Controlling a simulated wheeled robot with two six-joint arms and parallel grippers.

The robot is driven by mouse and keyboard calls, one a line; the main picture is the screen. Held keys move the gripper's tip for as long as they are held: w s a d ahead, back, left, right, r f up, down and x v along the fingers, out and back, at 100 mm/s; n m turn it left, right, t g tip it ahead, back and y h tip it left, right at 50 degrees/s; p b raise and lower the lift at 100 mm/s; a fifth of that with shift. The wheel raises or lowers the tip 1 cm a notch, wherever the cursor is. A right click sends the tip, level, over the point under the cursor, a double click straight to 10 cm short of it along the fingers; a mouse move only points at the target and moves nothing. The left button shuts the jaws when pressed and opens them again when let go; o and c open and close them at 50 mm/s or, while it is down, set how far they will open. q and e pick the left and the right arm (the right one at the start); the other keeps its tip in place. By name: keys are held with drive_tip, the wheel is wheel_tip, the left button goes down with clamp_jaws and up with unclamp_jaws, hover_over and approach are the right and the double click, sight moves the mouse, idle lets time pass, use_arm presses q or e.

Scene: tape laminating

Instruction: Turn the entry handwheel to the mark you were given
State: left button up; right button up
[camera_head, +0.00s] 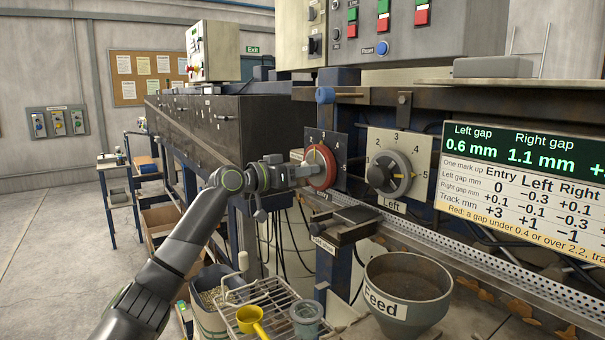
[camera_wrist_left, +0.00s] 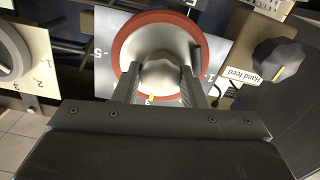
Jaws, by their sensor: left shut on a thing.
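The entry handwheel is a red-rimmed dial (camera_head: 327,168) on a dark numbered plate on the machine front. My left gripper (camera_head: 300,175) reaches it from the left and is shut on its hub. In the left wrist view the red-rimmed handwheel (camera_wrist_left: 128,55) has a grey knob between my two fingers (camera_wrist_left: 160,82), with a yellow mark below the knob. A "5" shows on the plate to the left; the other numbers are mostly hidden or cut off. My right gripper is in neither view.
A grey handwheel marked "Left" (camera_head: 391,174) sits right of the red one. A display (camera_head: 530,170) reads left gap 0.6 mm and right gap 1.1 mm. A grey feed hopper (camera_head: 408,290) and wire rack (camera_head: 270,305) stand below. A "Hand feed" knob (camera_wrist_left: 278,60) is near my fingers.

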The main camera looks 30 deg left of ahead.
use_arm(q)
drive_tip(key=o, duration=1)
use_arm(e)
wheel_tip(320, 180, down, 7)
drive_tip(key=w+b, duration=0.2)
drive_tip(key=b, duration=0.7)
use_arm(q)
drive_tip(key=shift+b+v, duration=2.35)
drive_tip(key=shift+v, duration=6.3)
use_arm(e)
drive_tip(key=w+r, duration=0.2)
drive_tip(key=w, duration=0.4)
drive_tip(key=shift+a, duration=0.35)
use_arm(q)
drive_tip(key=shift+f, duration=0.1)
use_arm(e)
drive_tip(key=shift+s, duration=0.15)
